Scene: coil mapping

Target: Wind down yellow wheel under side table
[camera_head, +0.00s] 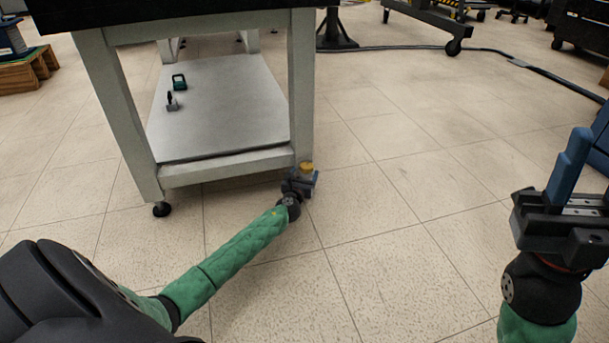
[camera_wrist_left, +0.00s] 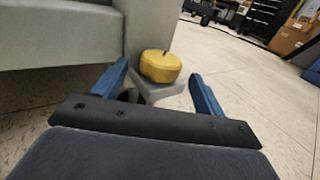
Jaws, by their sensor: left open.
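The yellow wheel (camera_head: 306,168) sits low at the near right leg of the side table (camera_head: 302,90). In the left wrist view the yellow wheel (camera_wrist_left: 160,66) is round and sits on a small grey bracket (camera_wrist_left: 158,90) beside the table's frame. My left gripper (camera_head: 301,181) is at the wheel, low near the floor. In the wrist view its two blue fingers (camera_wrist_left: 160,88) are open, one on each side of the wheel, with visible gaps.
The table's lower shelf (camera_head: 230,115) holds a small green item (camera_head: 179,81) and a small dark item (camera_head: 172,101). A black foot (camera_head: 161,209) stands under the near left leg. A black cable (camera_head: 490,51) crosses the floor behind.

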